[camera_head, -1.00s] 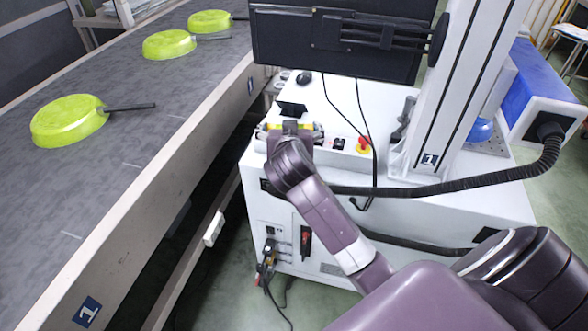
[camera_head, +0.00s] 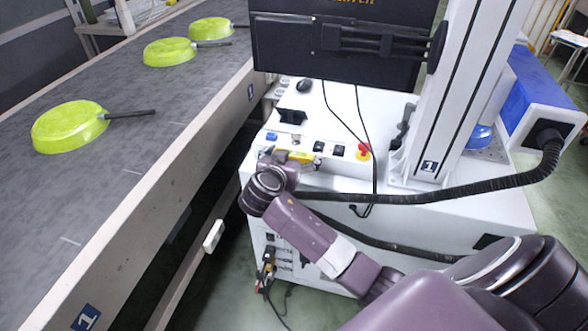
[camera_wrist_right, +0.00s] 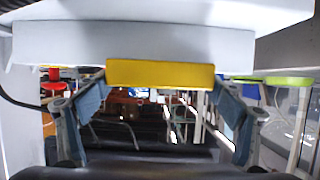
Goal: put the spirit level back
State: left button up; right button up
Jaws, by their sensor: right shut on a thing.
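The spirit level (camera_head: 298,157) is a yellow bar at the front edge of the white cabinet's top. My right gripper (camera_head: 281,156) is shut on it, and the wrist and fingers hide its left part. In the right wrist view the yellow level (camera_wrist_right: 160,74) spans the gap between the two fingertips of my right gripper (camera_wrist_right: 160,88). It lies close against a white surface there; I cannot tell whether it touches. My left gripper is not in view.
The white cabinet top (camera_head: 340,178) carries a red emergency button (camera_head: 363,150), a black mouse (camera_head: 303,85) and cables. A dark monitor (camera_head: 335,50) stands behind. A grey conveyor (camera_head: 150,160) with lime pans (camera_head: 70,125) runs along the left.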

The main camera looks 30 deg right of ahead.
notch_tip(320, 180, down, 6)
dwell(0.4)
jog(key=o, duration=1.2)
